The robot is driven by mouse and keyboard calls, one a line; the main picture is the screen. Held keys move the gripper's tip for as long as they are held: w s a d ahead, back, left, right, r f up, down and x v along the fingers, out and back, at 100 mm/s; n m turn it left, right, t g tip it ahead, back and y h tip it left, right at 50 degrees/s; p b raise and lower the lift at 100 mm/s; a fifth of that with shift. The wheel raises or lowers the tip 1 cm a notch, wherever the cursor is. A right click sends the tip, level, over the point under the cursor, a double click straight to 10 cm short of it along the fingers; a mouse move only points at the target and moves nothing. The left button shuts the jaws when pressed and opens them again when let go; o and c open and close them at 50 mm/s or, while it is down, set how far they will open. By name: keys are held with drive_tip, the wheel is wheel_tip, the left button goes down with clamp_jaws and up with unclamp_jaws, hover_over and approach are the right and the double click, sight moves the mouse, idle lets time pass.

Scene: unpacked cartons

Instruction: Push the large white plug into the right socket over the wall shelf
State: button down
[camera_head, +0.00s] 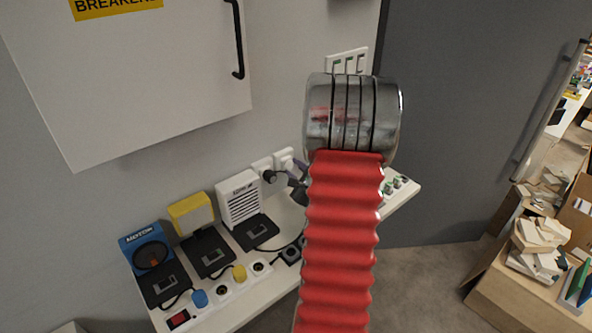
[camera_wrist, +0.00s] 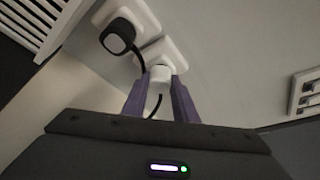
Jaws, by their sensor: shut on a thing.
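The white plug (camera_wrist: 159,76) is between the purple fingers of my gripper (camera_wrist: 161,82), which is shut on it. The plug's front is at the face of the right socket (camera_wrist: 176,50) in the wrist view. I cannot tell how deep it sits. Its dark cord hangs down between the fingers. In the head view the right socket (camera_head: 283,156) shows on the wall over the shelf (camera_head: 232,318). My gripper (camera_head: 299,168) is mostly hidden there behind my red arm, and the white plug is not clear.
A black plug (camera_wrist: 117,36) sits in the left socket (camera_wrist: 97,18), close beside my gripper. A white speaker-like box (camera_head: 239,196), a yellow device (camera_head: 192,213) and a blue box (camera_head: 146,247) stand on the shelf. A switch plate (camera_head: 347,62) is up to the right.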

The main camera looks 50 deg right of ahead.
drive_tip(key=c, duration=1.3)
unclamp_jaws()
drive_tip(key=shift+c, duration=0.2)
drive_tip(key=shift+s, duration=0.1)
drive_tip(key=v, duration=1.3)
drive_tip(key=shift+a, duration=0.25)
drive_tip(key=shift+s+r, duration=0.1)
drive_tip(key=shift+s, duration=0.05)
